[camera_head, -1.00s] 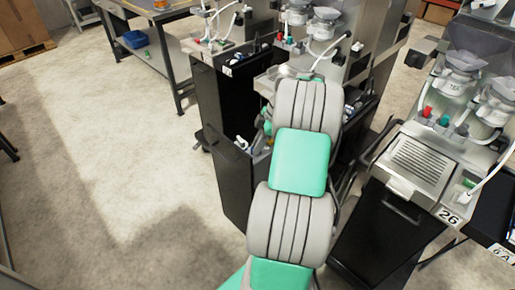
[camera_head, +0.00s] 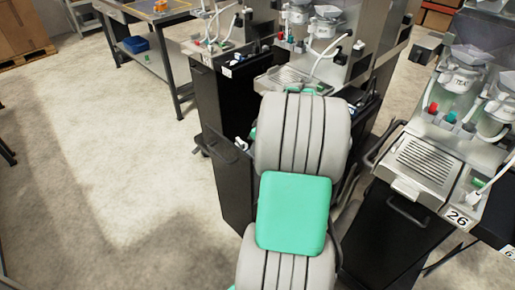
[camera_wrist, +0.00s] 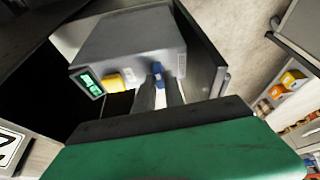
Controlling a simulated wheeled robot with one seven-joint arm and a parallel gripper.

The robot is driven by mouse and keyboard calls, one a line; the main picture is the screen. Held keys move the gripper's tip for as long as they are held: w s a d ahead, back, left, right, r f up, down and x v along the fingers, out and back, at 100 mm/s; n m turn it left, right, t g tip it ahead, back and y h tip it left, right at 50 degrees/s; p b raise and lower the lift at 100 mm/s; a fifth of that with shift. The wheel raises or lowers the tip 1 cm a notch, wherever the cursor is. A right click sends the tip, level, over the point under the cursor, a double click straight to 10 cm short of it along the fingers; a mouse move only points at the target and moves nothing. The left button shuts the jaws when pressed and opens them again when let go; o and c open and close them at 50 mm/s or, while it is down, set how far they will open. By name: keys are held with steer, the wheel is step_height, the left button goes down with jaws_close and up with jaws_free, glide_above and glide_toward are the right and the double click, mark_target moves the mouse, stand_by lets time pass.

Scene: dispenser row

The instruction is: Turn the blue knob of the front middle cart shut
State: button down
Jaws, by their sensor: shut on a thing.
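In the wrist view, a grey unit (camera_wrist: 130,45) sits inside an open black-walled cart compartment. On its face are a lit green display (camera_wrist: 91,85), a yellow part (camera_wrist: 113,82) and the small blue knob (camera_wrist: 157,69). My gripper (camera_wrist: 158,84) has its two dark fingers closed on the blue knob, one on each side. The fingers hide part of the knob, so its exact angle is hard to tell. In the head view, my arm covers the front of the middle cart (camera_head: 222,178), and both the gripper and the knob are hidden.
Another cart (camera_head: 385,235) labelled 26 stands close on the right, with a drip tray (camera_head: 425,163) and jars on top. A workbench (camera_head: 150,65) with a blue bin (camera_head: 136,44) stands at the back left. The floor on the left is clear.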

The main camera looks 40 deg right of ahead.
steer(key=shift+m, duration=0.5)
steer(key=c, duration=1.4)
jaws_free()
steer(key=shift+c, duration=0.2)
steer(key=shift+r, duration=0.1)
steer(key=v, duration=0.7)
steer(key=shift+r, duration=0.35)
steer(key=shift+s+a, duration=0.1)
steer(key=shift+s, duration=0.05)
